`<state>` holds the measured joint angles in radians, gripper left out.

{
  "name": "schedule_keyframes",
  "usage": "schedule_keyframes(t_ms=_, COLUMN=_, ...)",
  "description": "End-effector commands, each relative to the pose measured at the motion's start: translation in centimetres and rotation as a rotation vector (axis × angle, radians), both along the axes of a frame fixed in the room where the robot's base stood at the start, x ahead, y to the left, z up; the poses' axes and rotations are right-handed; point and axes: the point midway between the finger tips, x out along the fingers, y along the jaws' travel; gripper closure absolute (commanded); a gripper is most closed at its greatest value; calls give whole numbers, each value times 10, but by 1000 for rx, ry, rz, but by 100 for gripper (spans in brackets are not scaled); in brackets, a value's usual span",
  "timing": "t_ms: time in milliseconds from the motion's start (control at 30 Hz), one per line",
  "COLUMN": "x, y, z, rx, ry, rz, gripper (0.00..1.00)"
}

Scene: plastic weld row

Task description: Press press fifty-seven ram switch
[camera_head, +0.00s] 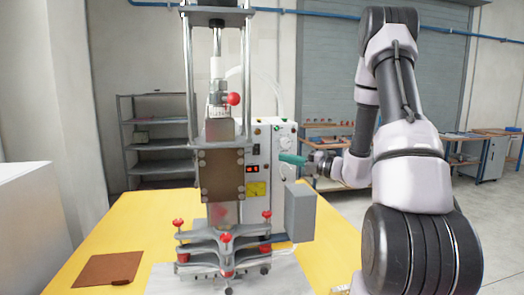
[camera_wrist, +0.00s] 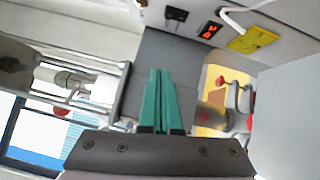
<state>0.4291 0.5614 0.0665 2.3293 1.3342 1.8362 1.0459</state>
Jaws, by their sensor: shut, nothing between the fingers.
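The press (camera_head: 222,170) stands on a yellow-topped table, with a tall frame, a brown block and red knobs low down. Its pale control box (camera_head: 262,155) carries a red lit display (camera_head: 252,169) and a yellow label (camera_head: 256,189). In the wrist view, a black switch-like part (camera_wrist: 176,14) sits beside the red display (camera_wrist: 210,30); I cannot tell whether it is the ram switch. No number fifty-seven is readable. My gripper (camera_head: 281,156) has teal fingers, shut and empty, in front of the control box's right side. The fingertips (camera_wrist: 160,72) point towards a grey surface.
A grey box (camera_head: 300,212) juts out at the press's right, below my gripper. A brown mat (camera_head: 108,269) lies on the yellow table (camera_head: 85,245) at front left. Dark shelves (camera_head: 155,140) and a workbench (camera_head: 470,137) stand behind. Press rods and red knobs (camera_wrist: 221,81) flank the fingers.

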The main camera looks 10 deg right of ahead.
Motion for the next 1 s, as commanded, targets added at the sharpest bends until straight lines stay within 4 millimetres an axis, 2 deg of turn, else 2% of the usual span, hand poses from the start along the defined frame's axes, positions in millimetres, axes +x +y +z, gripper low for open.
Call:
schedule_keyframes(t_ms=167, x=9, y=-14, z=-11, rx=72, ry=47, rz=-57, gripper=100)
schedule_keyframes(t_ms=567, x=11, y=-12, z=-10, rx=74, ry=48, rz=-56, gripper=100)
schedule_keyframes(t_ms=767, x=29, y=7, z=-8, rx=73, ry=46, rz=-52, gripper=100)
schedule_keyframes(t_ms=1000, x=65, y=44, z=-4, rx=72, ry=46, rz=-52, gripper=100)
